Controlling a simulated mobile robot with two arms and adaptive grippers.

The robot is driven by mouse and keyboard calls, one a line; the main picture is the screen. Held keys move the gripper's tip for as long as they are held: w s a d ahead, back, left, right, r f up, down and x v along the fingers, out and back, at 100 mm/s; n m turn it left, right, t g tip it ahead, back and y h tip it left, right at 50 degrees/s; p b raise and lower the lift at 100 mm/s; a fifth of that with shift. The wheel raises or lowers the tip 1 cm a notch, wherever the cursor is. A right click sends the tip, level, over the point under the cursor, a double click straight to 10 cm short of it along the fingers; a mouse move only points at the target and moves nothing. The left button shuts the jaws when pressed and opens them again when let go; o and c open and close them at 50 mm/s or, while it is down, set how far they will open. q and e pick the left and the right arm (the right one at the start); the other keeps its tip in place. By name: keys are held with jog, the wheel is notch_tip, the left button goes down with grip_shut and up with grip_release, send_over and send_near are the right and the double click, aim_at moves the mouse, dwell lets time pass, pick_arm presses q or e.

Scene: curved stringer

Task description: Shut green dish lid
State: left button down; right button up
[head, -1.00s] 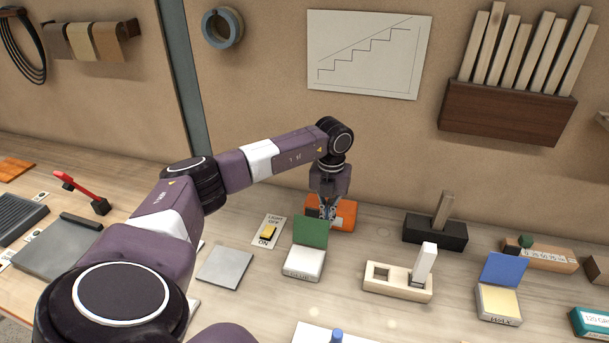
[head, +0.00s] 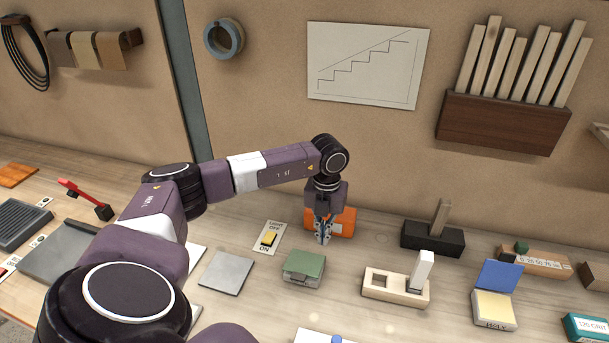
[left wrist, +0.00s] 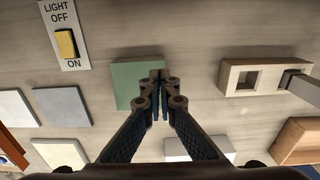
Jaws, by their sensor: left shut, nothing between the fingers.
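I cannot tell whether the fingertips touch the lid. My right gripper is not in view.
A yellow light switch (head: 269,238) and a grey plate (head: 226,272) lie left of the dish. An orange box (head: 343,222) stands behind my gripper. A wooden block with a white peg (head: 395,287) and an open blue-lidded dish (head: 494,308) stand to the right.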

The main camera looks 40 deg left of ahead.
pick_arm(q)
notch_tip(320, 180, up, 6)
jog(key=p, duration=0.3)
dwell(0.3)
dwell(0.8)
